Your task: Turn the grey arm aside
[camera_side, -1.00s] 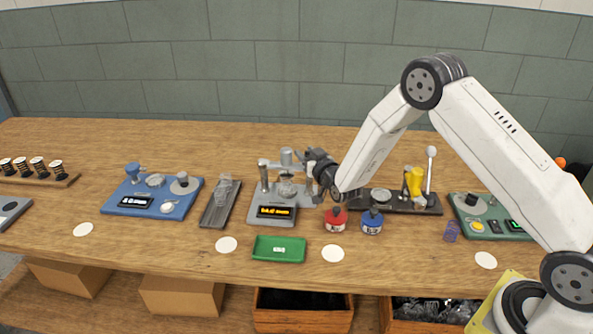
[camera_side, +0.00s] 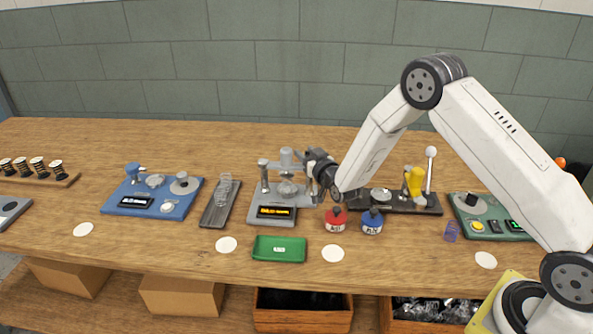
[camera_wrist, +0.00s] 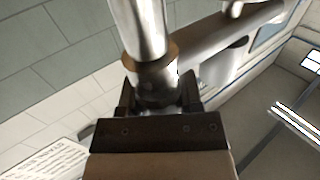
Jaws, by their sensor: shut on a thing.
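The grey arm (camera_wrist: 225,42) is a thick bar that runs to the upper right in the wrist view, behind a shiny metal post with a brass collar. It belongs to the grey machine (camera_side: 257,217), which has upright posts and a lit yellow display. My gripper (camera_side: 309,162) reaches in from the right at the machine's right side. In the wrist view my gripper (camera_wrist: 158,92) is shut around the dark lower end of the post at the grey arm. The exact contact is partly hidden by the jaws.
A green tray (camera_side: 279,258) lies in front. A dark tray (camera_side: 213,215) and a blue machine (camera_side: 120,208) are to the left. A black-based lever stand (camera_side: 428,207) is to the right.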

